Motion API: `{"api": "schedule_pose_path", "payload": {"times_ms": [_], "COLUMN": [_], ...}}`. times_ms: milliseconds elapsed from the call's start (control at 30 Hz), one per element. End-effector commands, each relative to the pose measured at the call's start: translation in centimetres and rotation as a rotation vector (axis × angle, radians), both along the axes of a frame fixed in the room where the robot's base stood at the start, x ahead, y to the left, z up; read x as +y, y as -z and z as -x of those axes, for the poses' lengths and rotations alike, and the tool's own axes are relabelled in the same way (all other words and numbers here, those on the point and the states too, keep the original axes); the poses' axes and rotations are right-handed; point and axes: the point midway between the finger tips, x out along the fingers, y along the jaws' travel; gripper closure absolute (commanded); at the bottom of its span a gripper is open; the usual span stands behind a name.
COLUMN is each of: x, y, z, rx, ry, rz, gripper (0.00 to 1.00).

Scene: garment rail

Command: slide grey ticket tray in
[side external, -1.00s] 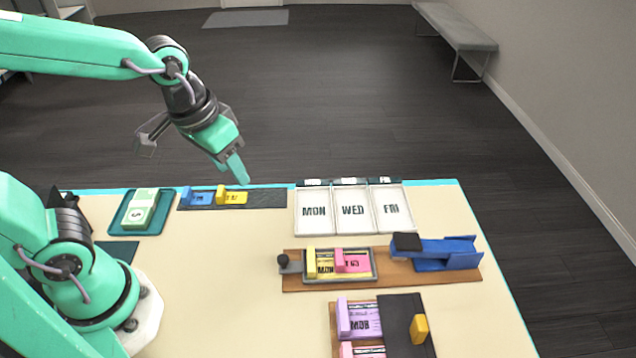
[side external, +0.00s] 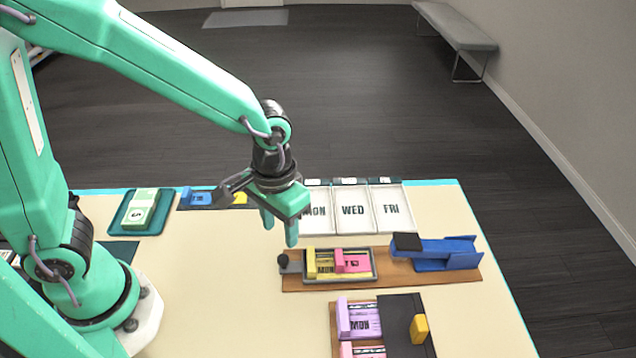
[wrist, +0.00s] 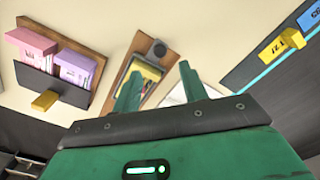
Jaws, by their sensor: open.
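The grey ticket tray (side external: 372,264) lies on a wooden board (side external: 300,287) and holds a yellow ticket (side external: 322,265) and a pink ticket (side external: 352,261). A blue device with a black-topped lever (side external: 435,248) sits on the right part of the board. My gripper (side external: 279,230) is open and empty, pointing down above the table, up and left of the knob in the side view. In the wrist view its fingers (wrist: 160,88) partly hide the tray.
White bins marked MON, WED and FRI (side external: 353,211) stand behind the board. A dark rack with purple and pink tickets (side external: 400,308) is in front. A teal tray with a green block (side external: 140,212) and a dark strip with blue and yellow tickets (side external: 198,197) lie at back left. The table's middle left is clear.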

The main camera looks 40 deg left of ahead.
Motion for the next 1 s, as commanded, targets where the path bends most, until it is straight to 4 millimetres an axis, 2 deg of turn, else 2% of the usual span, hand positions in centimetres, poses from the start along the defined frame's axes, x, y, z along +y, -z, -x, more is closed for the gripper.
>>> {"api": "schedule_pose_path", "payload": {"times_ms": [267, 700, 1000], "x": [0.0, 0.1, 0.1], "y": [1.1, 5.8, 7.6], "z": [0.0, 0.0, 0.0], "rx": [0.002, 0.002, 0.001], "ry": [0.000, 0.000, 0.000], "rz": [-0.001, -0.001, 0.000], "gripper": [0.57, 0.57, 0.57]}}
